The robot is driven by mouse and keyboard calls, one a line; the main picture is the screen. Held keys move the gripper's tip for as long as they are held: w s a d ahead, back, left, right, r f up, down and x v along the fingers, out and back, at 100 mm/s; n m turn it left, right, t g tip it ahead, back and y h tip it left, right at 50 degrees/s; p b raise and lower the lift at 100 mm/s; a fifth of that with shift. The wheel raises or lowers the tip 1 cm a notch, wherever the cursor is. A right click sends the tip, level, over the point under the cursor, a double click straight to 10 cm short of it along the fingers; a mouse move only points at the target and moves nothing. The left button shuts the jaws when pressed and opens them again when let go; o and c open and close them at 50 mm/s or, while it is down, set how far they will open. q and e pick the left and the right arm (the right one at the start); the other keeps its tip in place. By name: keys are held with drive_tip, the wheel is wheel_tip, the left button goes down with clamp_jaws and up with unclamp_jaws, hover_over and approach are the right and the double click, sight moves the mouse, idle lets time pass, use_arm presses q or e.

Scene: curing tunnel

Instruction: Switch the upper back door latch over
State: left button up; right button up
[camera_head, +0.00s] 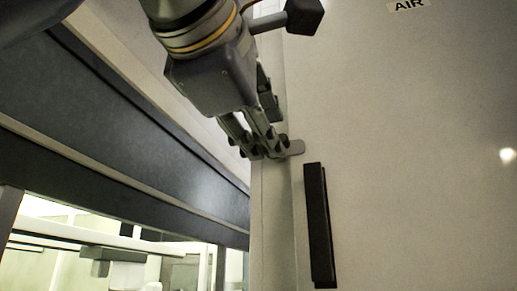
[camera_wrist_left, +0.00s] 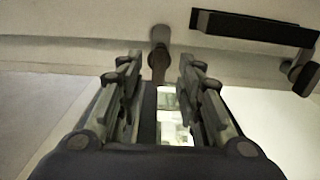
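The upper back door latch (camera_head: 295,147) is a small grey lever with a rounded end, at the door's edge just above a black handle. In the head view my left gripper (camera_head: 262,150) comes down from the top, with its fingertips at the latch and hiding part of it. In the left wrist view the fingers (camera_wrist_left: 160,60) are spread apart, and the latch (camera_wrist_left: 160,36) shows between and just beyond their tips. I cannot tell whether either finger touches it. My right gripper is in neither view.
The black handle (camera_head: 319,225) stands out from the pale door panel (camera_head: 420,170); it also shows in the left wrist view (camera_wrist_left: 255,28). A dark knob-like part (camera_wrist_left: 303,76) is at that view's right edge. Left of the door is a dark beam (camera_head: 110,120) above a lit opening.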

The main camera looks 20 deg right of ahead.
use_arm(q)
drive_tip(key=v, duration=0.9)
drive_tip(key=shift+w, duration=0.1)
